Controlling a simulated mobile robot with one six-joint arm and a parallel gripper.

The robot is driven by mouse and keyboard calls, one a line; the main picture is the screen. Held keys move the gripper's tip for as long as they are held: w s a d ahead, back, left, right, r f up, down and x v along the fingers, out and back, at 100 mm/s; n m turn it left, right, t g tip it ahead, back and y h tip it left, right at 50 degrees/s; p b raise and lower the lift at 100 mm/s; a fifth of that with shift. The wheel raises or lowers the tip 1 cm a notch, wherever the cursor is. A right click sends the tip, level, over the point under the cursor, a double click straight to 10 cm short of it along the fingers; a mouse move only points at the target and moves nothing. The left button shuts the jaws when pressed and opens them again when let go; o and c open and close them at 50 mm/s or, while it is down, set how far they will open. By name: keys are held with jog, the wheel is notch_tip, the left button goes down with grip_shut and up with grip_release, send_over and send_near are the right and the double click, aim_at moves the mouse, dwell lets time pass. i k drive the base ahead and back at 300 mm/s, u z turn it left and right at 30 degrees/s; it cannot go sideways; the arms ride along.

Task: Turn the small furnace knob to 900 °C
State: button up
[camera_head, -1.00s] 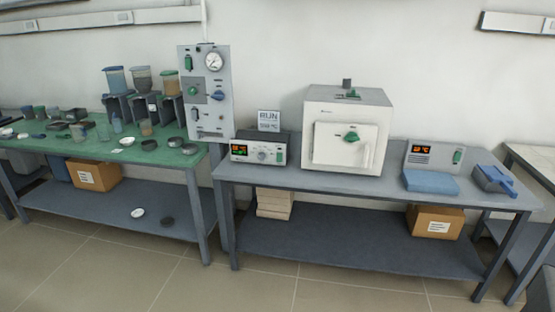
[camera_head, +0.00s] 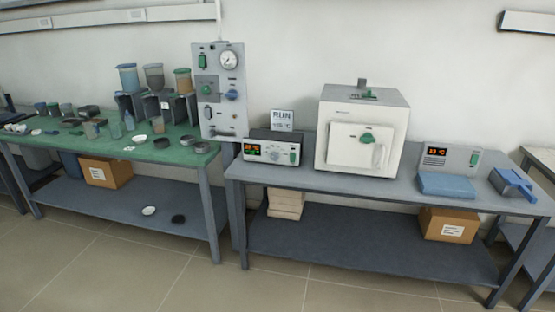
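The small white furnace (camera_head: 362,130) stands on the grey bench, its door closed, with a green knob (camera_head: 367,138) on the door front. Left of it is a controller box (camera_head: 272,148) with a lit display (camera_head: 252,148), a round pale knob (camera_head: 275,155) and a green switch (camera_head: 293,157). The display digits and the knob's scale are too small to read. A sign reading "RUN" (camera_head: 282,119) stands behind the box; its smaller line is unclear. My gripper is not in view.
A grey panel (camera_head: 220,90) with a gauge stands left of the controller. A blue-topped device (camera_head: 447,172) and a blue container (camera_head: 513,183) sit on the right. The green bench (camera_head: 110,152) holds jars and dishes. The floor (camera_head: 150,275) in front is clear.

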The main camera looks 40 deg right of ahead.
aim_at(274, 156)
jog(key=u, duration=0.05)
jog(key=i, duration=1)
